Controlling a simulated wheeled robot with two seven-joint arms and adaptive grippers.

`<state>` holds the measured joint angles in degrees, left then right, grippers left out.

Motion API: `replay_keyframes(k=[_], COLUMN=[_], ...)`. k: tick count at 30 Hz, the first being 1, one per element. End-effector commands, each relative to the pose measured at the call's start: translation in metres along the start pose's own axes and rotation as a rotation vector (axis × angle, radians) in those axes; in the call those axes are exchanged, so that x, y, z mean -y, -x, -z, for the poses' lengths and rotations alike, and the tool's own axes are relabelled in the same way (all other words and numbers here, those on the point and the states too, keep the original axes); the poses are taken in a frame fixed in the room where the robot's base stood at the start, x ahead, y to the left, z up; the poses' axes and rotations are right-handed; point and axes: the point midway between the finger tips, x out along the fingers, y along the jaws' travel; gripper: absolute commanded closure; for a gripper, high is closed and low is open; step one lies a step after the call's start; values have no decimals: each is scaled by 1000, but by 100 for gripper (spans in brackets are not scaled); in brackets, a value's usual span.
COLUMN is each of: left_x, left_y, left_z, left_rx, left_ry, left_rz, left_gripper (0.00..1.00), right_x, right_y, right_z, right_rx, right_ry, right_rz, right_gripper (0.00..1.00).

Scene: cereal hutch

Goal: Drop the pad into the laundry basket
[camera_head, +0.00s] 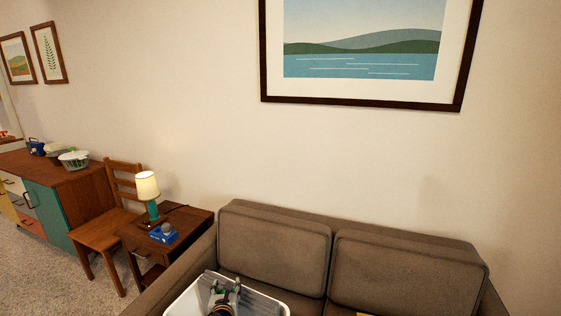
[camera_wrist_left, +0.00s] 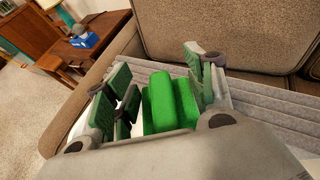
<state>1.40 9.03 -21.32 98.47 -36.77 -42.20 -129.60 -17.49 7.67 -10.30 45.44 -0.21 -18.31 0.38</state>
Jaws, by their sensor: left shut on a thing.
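A white laundry basket (camera_head: 188,299) shows at the bottom of the head view, in front of the sofa and cut off by the frame edge. My left gripper (camera_head: 226,284) is over the basket's opening, pointing away from me. In the left wrist view, a bright green pad (camera_wrist_left: 162,103) sits between the fingers of my left gripper (camera_wrist_left: 160,88), which is shut on it. The pad is hard to make out in the head view. My right gripper is not in view.
A brown sofa (camera_head: 272,248) stands behind the basket. To the left are a side table (camera_head: 187,218) with a lamp (camera_head: 148,188) and a blue object (camera_head: 164,234), a wooden chair (camera_head: 100,232) and a cabinet (camera_head: 75,183) with bowls. Carpet at the lower left is clear.

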Motion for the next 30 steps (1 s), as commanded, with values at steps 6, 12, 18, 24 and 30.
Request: replay_keyframes(k=[6,12,18,24,30], left_x=[0,0,0,0,0], left_y=[0,0,0,0,6], left_z=[0,0,0,0,0], left_rx=[0,0,0,0,0], left_ry=[0,0,0,0,0], left_rz=[0,0,0,0,-1], left_gripper=[69,24,20,20,20], right_x=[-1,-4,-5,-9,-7], right_y=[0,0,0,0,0], right_z=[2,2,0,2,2], right_rx=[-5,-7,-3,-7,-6], right_ry=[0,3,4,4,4], right_rz=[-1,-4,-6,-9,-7], right_gripper=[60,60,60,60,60])
